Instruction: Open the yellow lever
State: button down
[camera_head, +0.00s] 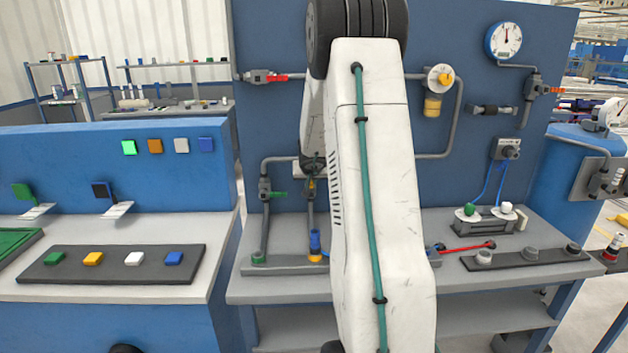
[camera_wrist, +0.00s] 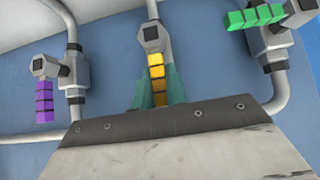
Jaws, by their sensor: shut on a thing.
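The yellow lever (camera_wrist: 157,72) sits on a grey valve (camera_wrist: 152,37) in the middle of the wrist view. It points from the valve toward my gripper, roughly in line with the pipe. My gripper (camera_wrist: 157,92) has its greenish fingers on both sides of the lever and is shut on it. The fingers hide the lever's lower end. In the head view my arm covers much of the panel's middle, and only a small bit of the yellow lever (camera_head: 311,186) shows below my wrist.
In the wrist view, a purple lever (camera_wrist: 44,102) on its valve is at the left and a green lever (camera_wrist: 255,16) is at the upper right, both close to my gripper. Grey pipes run along the blue panel (camera_head: 270,115). A bench (camera_head: 290,292) stands below.

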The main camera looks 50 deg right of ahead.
jog(key=c, duration=1.4)
grip_release()
jog(key=shift+f, duration=0.1)
jog(key=shift+c, duration=0.2)
jog(key=shift+a, duration=0.1)
jog(key=v, duration=0.7)
jog(key=shift+s+a+r, duration=0.2)
jog(key=shift+r, duration=0.1)
